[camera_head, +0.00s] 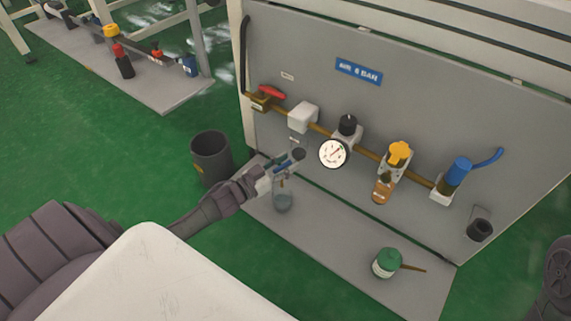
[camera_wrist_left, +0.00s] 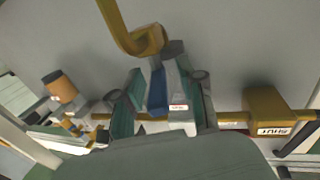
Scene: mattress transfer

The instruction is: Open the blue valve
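A blue handle-like piece (camera_wrist_left: 157,90) shows between the fingers of my left gripper (camera_wrist_left: 163,98) in the left wrist view. The fingers stand apart on both sides of it; contact is unclear. In the head view my left gripper (camera_head: 285,163) is at the lower left of the grey panel (camera_head: 430,90), below the brass pipe (camera_head: 372,155). It hides most of what it surrounds there. A blue cylinder (camera_head: 459,170) with a blue hose stands farther right on that pipe. My right gripper does not show.
A pressure gauge (camera_head: 332,153), a red-handled valve (camera_head: 271,92) and a yellow-topped unit (camera_head: 399,153) are along the pipe. A clear jar (camera_head: 283,200) sits under my left gripper. A dark bin (camera_head: 211,157) stands left. A green-topped can (camera_head: 386,263) is on the base plate.

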